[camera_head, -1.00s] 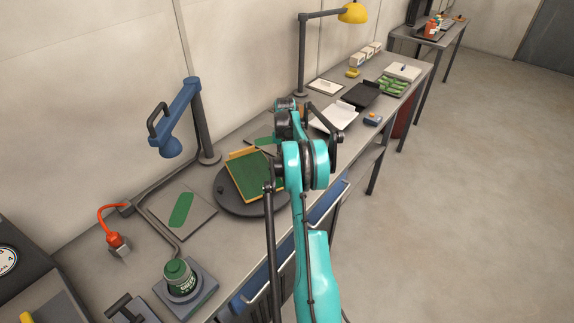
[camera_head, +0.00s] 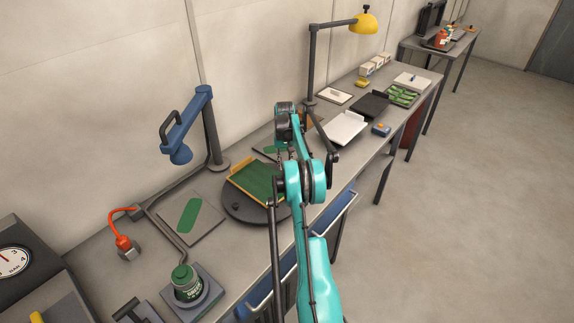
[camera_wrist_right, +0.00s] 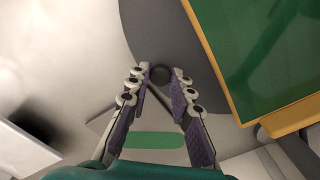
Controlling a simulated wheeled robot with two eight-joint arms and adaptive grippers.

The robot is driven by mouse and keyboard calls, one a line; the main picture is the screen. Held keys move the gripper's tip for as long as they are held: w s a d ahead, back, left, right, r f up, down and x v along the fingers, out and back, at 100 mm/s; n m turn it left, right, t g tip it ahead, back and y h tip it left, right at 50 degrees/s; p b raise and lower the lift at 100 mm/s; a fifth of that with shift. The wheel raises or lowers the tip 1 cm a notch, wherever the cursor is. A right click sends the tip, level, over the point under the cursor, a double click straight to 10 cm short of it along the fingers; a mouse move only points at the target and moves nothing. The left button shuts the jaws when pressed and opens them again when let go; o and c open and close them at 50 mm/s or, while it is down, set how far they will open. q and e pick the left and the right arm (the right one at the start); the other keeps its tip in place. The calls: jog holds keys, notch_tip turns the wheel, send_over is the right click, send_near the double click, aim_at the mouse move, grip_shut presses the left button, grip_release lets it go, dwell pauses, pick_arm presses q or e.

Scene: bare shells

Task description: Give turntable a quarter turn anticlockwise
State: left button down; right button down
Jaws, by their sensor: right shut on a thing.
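The turntable (camera_head: 240,215) is a dark round disc on the workbench, partly hidden by my right arm. A green board with a yellow-orange frame (camera_head: 252,180) lies on it at a slant. In the right wrist view the disc (camera_wrist_right: 150,30) and the framed board (camera_wrist_right: 270,50) fill the top and right. In the head view this gripper is hidden behind my arm. My left gripper is out of view.
A blue lamp-like arm on a post (camera_head: 212,130) stands behind and left. A mat with a green strip (camera_head: 200,222) and a green jar (camera_head: 186,283) lie to the left. A white tray (camera_head: 345,128) and a yellow lamp (camera_head: 363,22) are to the right.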

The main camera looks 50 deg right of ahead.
jog(key=shift+w, duration=0.15)
dwell(0.4)
jog(key=c, duration=1.3)
grip_release()
notch_tip(320, 180, up, 12)
